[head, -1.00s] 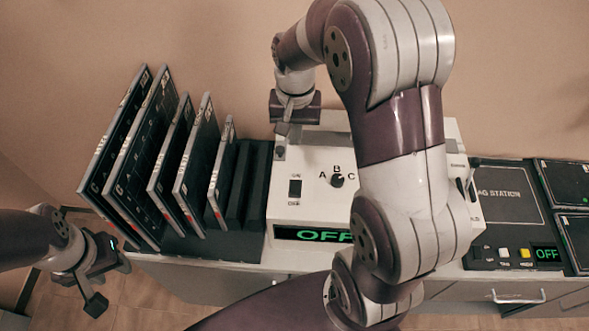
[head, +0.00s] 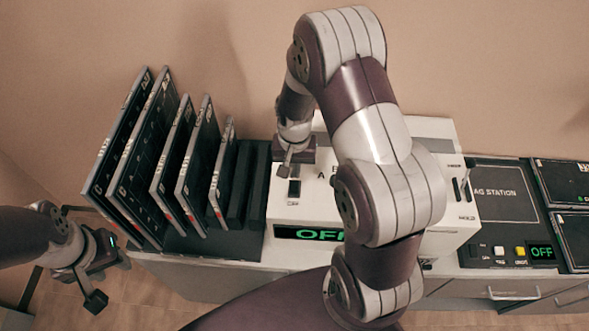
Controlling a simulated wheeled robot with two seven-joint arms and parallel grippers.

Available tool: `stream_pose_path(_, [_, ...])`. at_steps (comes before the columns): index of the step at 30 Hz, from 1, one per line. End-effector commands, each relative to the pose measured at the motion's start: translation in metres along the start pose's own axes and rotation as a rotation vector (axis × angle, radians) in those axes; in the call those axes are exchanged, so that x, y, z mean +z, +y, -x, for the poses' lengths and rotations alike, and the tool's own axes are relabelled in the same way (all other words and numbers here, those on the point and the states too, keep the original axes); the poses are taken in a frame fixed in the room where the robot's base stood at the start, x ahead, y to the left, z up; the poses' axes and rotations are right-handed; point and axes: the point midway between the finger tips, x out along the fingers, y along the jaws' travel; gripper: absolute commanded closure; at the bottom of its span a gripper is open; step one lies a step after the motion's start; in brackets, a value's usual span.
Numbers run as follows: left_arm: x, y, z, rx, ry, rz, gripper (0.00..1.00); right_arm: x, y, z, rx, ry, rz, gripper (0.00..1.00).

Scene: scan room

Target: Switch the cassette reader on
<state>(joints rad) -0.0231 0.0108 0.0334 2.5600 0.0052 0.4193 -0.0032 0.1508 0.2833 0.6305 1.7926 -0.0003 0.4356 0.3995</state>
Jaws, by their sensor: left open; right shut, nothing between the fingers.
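The cassette reader (head: 306,210) is a cream box on the counter, partly hidden behind my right arm. Its green display (head: 305,233) reads OFF. A black rocker switch (head: 294,188) sits on its sloped front at the left, with the lower OFF label visible. My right gripper (head: 286,170) is shut and empty, its tip at the upper end of the switch and hiding the ON label. I cannot tell whether it touches. The selector knob is hidden by my arm. My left gripper (head: 104,276) is open and empty at the lower left, beside the counter's front.
Several dark cassettes (head: 160,150) stand upright in a rack left of the reader. A tag station (head: 495,200) with buttons and its own OFF display is at the right. Flat dark panels (head: 565,180) lie beyond it. Drawers (head: 510,292) are below the counter.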

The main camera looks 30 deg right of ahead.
Motion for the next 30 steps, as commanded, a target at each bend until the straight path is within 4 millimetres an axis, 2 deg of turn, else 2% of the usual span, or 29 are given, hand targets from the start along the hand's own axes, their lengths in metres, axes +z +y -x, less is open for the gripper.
stream_pose_path(7, [-0.001, 0.0, 0.006, 0.0, 0.0, 0.0, 0.57, 0.0, 0.0, -0.021, 0.0, 0.0, 0.0, 1.0])
stream_pose_path(30, [-0.001, 0.0, 0.01, 0.0, 0.0, 0.0, 0.57, 0.001, 0.001, -0.025, 0.004, -0.045, 0.0, 1.0])
